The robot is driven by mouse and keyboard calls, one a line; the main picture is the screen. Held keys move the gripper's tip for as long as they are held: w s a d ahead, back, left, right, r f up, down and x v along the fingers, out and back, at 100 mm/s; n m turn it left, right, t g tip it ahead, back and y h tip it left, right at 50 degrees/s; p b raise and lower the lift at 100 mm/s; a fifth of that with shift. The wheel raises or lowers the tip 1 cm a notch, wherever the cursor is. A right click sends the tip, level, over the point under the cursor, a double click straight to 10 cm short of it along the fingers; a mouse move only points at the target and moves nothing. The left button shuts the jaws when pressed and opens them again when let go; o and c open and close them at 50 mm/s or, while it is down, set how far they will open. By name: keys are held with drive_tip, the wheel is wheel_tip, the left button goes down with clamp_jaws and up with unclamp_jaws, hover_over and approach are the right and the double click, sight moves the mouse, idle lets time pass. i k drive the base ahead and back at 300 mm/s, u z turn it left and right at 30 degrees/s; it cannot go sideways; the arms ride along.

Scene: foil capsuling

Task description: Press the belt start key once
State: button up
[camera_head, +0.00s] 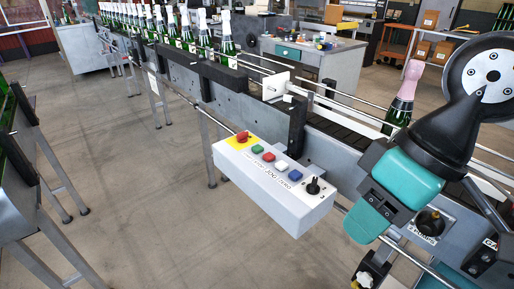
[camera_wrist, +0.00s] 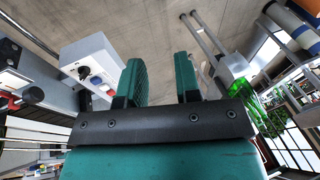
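A white control box (camera_head: 272,187) is mounted on the near side of the conveyor. Its top carries a red mushroom button (camera_head: 242,137) on a yellow plate, then a green key (camera_head: 258,149), a red key (camera_head: 269,157), a white key (camera_head: 281,165), a blue key (camera_head: 295,175) and a black knob (camera_head: 313,186). The lettering is too small to read. My gripper (camera_head: 368,212) is right of the box, apart from it. In the wrist view, the gripper's teal fingers (camera_wrist: 160,82) stand apart with nothing between them; the box (camera_wrist: 88,55) shows at upper left.
The conveyor (camera_head: 190,72) runs to the back left with several green bottles (camera_head: 205,35). A pink-topped bottle (camera_head: 402,103) stands on it close behind my arm. A grey bench (camera_head: 322,62) stands behind. Floor (camera_head: 140,175) left of the box is open.

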sight(257, 149)
drive_tip(key=u, duration=0.55)
drive_tip(key=k, duration=0.65)
drive_tip(key=u, duration=1.15)
drive_tip(key=i, duration=1.15)
drive_tip(key=z, duration=0.5)
drive_tip(key=i, duration=0.85)
drive_tip(key=z, duration=0.75)
